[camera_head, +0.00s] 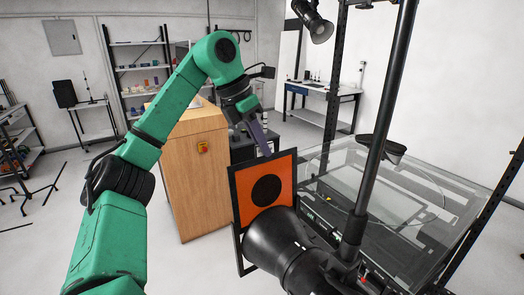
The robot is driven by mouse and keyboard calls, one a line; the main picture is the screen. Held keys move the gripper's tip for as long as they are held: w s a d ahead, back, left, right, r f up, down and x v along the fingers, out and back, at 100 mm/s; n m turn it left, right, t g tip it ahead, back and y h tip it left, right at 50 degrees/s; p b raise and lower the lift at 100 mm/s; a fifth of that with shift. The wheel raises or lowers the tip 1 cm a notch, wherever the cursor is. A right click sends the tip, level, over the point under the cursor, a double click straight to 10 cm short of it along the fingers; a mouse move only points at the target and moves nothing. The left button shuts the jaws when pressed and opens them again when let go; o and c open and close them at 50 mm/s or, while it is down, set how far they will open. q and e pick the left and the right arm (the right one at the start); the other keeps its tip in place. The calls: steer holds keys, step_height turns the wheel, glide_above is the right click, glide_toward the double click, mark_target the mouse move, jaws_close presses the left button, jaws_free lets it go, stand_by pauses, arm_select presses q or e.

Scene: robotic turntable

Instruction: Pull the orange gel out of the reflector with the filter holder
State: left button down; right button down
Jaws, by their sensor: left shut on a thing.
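The orange gel (241,211) sits in a square black filter holder (234,188), upright and slightly tilted, with a dark round spot in its middle. It stands at the front of the black reflector (283,247), whose body covers its lower right part. I cannot tell whether the holder still touches the reflector. My left gripper (265,152) reaches down from the green arm and is shut on the holder's top edge. The fingertips are small and partly hard to make out. My right gripper is not in view.
A glass-topped turntable (440,190) stands to the right, with a black vertical pole (382,110) in front of it. A wooden cabinet (192,180) stands behind the gel on the left. Open floor lies at the left.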

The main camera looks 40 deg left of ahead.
arm_select(q)
step_height(320, 180, up, 7)
steer(key=shift+a, duration=0.35)
stand_by(0.9)
